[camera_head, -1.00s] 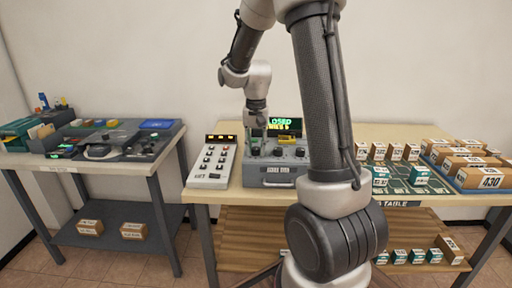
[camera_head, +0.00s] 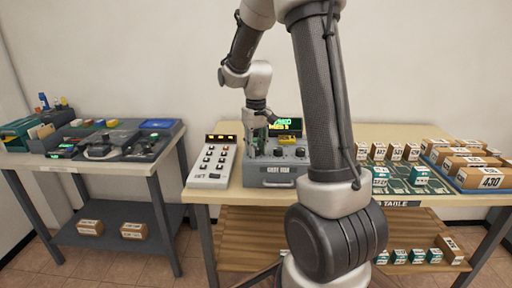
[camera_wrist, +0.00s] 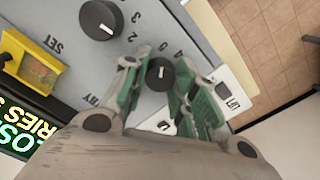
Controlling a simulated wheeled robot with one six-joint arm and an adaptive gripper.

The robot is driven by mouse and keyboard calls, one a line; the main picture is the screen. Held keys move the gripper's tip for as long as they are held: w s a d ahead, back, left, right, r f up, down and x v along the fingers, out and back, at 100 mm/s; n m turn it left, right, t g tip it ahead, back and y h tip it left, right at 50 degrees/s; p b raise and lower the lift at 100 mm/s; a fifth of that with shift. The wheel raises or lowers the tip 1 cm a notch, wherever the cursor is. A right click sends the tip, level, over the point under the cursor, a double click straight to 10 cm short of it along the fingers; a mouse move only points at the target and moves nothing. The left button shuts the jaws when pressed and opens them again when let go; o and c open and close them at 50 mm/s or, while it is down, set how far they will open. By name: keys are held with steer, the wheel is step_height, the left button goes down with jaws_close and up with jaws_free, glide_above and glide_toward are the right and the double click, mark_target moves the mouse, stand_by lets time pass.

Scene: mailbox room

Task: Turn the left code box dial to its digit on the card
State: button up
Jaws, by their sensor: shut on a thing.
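The grey code box (camera_head: 264,174) stands on the table, with a row of black dials and a green-lit display (camera_head: 290,125) behind them. My gripper (camera_head: 260,153) is down at the box's left end. In the wrist view, its green fingers (camera_wrist: 163,78) are shut on the left dial (camera_wrist: 160,72), one on each side. The dial has a white pointer mark; digits 4 and 0 show beside it, others are hidden by the fingers. The neighbouring dial (camera_wrist: 100,19) is untouched. A yellow-framed holder (camera_wrist: 30,62) sits by the display; no digit is readable on it.
A white keypad panel (camera_head: 213,163) stands close on the box's left. Small numbered boxes (camera_head: 393,152) and a blue tray of cartons (camera_head: 470,180) are at the right. A side table (camera_head: 60,160) with tools stands apart at the left.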

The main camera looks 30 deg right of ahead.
stand_by(0.3)
steer(key=o, duration=1.1)
steer(key=shift+c, duration=0.2)
steer(key=shift+r, duration=0.1)
step_height(320, 180, up, 12)
steer(key=shift+w, duration=0.1)
